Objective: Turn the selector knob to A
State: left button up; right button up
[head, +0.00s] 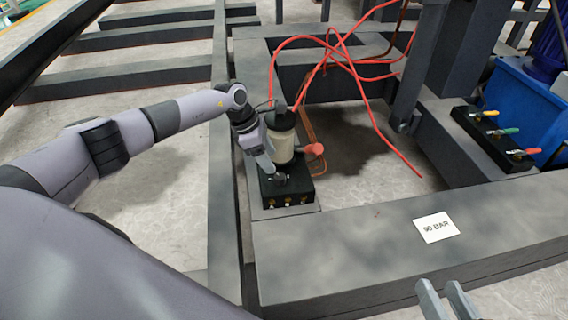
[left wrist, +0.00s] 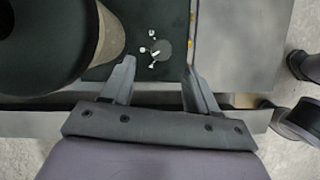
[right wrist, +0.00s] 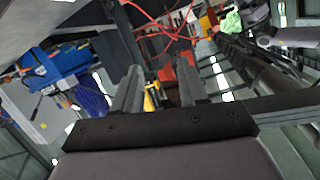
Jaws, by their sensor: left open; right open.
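The selector knob (head: 280,177) is a small round dark knob on top of a black box (head: 288,195) with brass fittings along its front. In the left wrist view the knob (left wrist: 163,49) shows as a grey disc with a pale pointer and several white marks around its left side; the letters are too small to read. My left gripper (head: 266,164) is above the box, pointing down at it. Its open fingers (left wrist: 160,66) straddle the knob's near side in the left wrist view, apart from it. My right gripper (head: 446,286) is open and empty at the bottom right of the head view.
A beige and black cylinder (head: 283,140) stands on the box beside my left gripper. A red-handled part (head: 314,150) and red hoses (head: 375,115) lie near it. A "90 BAR" plate (head: 435,227) lies on the frame beam. A black block with coloured levers (head: 493,138) is at right.

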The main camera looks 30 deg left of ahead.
aim_at(279, 176)
pick_arm(q)
jog(key=b+x, duration=0.1)
jog(key=x, duration=0.2)
jog(key=b+x, duration=0.2)
jog(key=x, duration=0.1)
jog(key=shift+s+d+f, duration=0.1)
jog(key=shift+s, duration=0.1)
jog(key=shift+w+d+f, duration=0.1)
jog(key=shift+d+f, duration=0.1)
jog(key=shift+f, duration=0.1)
pick_arm(e)
jog(key=shift+s+d+n+t+h, duration=0.4)
jog(key=shift+s+d+n+t, duration=0.1)
jog(key=shift+s+d+t, duration=0.3)
jog(key=shift+w+d, duration=0.1)
pick_arm(q)
jog(key=c, duration=1)
